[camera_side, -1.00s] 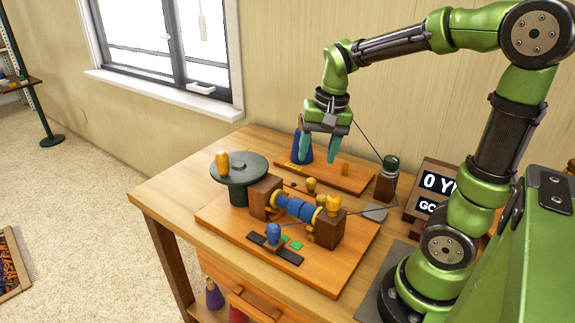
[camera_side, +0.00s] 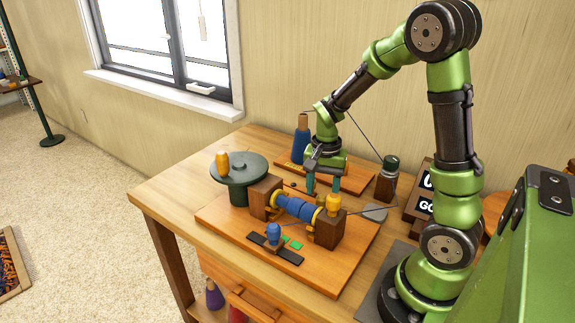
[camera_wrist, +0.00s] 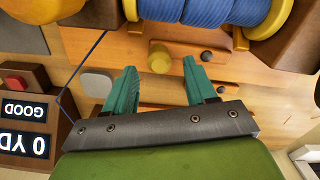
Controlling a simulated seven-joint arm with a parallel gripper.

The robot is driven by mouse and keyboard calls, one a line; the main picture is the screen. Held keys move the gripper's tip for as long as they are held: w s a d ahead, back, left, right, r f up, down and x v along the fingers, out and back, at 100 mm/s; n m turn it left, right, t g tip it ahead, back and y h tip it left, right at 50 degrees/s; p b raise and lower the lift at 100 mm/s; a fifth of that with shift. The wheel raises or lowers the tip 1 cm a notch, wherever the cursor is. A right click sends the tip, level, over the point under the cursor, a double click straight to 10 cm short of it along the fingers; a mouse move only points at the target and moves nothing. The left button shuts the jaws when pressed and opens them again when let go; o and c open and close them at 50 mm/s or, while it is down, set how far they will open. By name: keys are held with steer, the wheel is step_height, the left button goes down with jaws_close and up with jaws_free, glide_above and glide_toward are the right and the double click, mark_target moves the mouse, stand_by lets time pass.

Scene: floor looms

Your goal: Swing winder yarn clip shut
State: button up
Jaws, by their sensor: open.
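The winder's spool of blue yarn (camera_side: 296,208) lies between two dark wood blocks on an orange board (camera_side: 340,272); it also shows at the top of the wrist view (camera_wrist: 205,10). A small yellow knob (camera_wrist: 159,57) stands behind the spool, and I cannot tell for sure whether it belongs to the yarn clip. My gripper (camera_side: 322,188) points down behind the spool. In the wrist view my gripper (camera_wrist: 160,72) has its teal fingers spread wide, with the yellow knob just ahead between the tips, not gripped. In the side view the gripper hides this knob.
A dark green round turntable (camera_side: 239,168) with an orange peg stands at the left. A blue cone (camera_side: 300,147) stands on the rear board. A yellow knob (camera_side: 333,203) tops the right block. A yarn strand runs past a dark post (camera_side: 387,180). A counter sign (camera_wrist: 22,125) stands nearby.

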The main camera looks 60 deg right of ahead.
mark_target(322, 196)
steer(key=shift+f, duration=1.85)
jaws_close()
